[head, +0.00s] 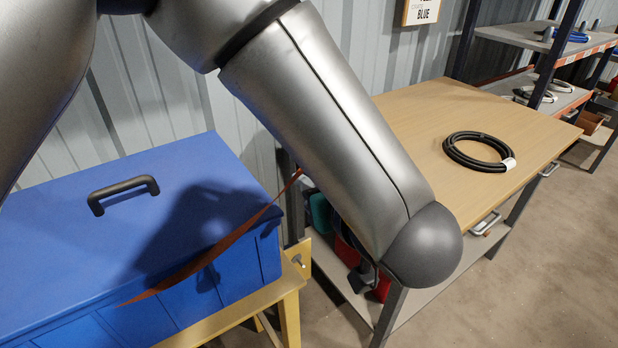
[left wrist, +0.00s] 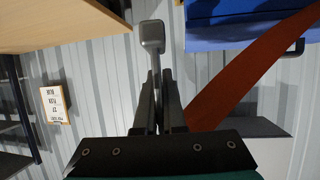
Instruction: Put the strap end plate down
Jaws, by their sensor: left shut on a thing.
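My left gripper (left wrist: 157,88) is shut on the strap end plate (left wrist: 152,36), a grey piece with a square end that sticks out past the fingers in the left wrist view. The orange-brown strap (left wrist: 245,72) runs from beside the fingers towards the blue chest. In the head view the strap (head: 212,252) crosses the front of the blue chest (head: 60,235) and rises to the right, where my left arm hides its upper end. My left arm also hides the gripper's fingers and the end plate there. My right gripper is not in view.
The chest has a black lid handle (head: 124,191) and stands on a yellow frame (head: 288,290). A wooden workbench (head: 425,120) on the right carries a black cable coil (head: 478,152); much of its top is clear. Shelving (head: 530,38) stands behind, and a corrugated wall backs the chest.

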